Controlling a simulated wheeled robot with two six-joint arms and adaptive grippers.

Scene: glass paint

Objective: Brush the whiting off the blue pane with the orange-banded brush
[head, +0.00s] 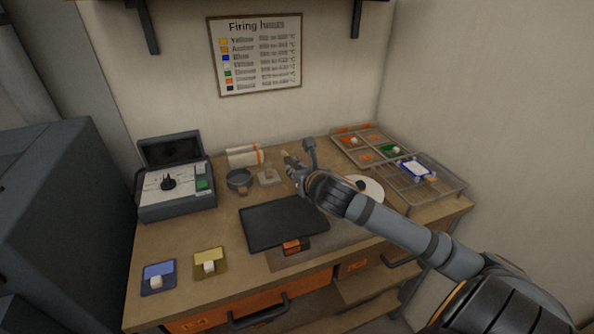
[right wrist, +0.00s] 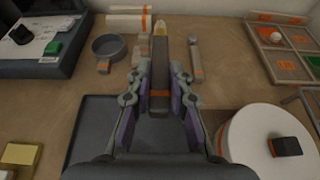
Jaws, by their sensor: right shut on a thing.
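My right gripper (head: 297,172) is shut on a brush (right wrist: 159,65) with an orange band and a pale yellowish tip. It holds the brush above the back middle of the table, and the tip shows in the head view (head: 287,157). A pane with a blue border and a white middle (head: 416,168) lies on the wire rack (head: 447,188) at the right, apart from the gripper. A blue piece (head: 159,270) with a pale block on it lies at the front left. My left gripper is not in view.
A dark tray (head: 265,222) lies mid-table, with a white disc (head: 372,186) to its right. A round grey dish (head: 239,178), a grey machine (head: 180,200) and pale rolls (head: 245,155) stand left and behind. A sectioned tray (head: 352,140) is at the back right.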

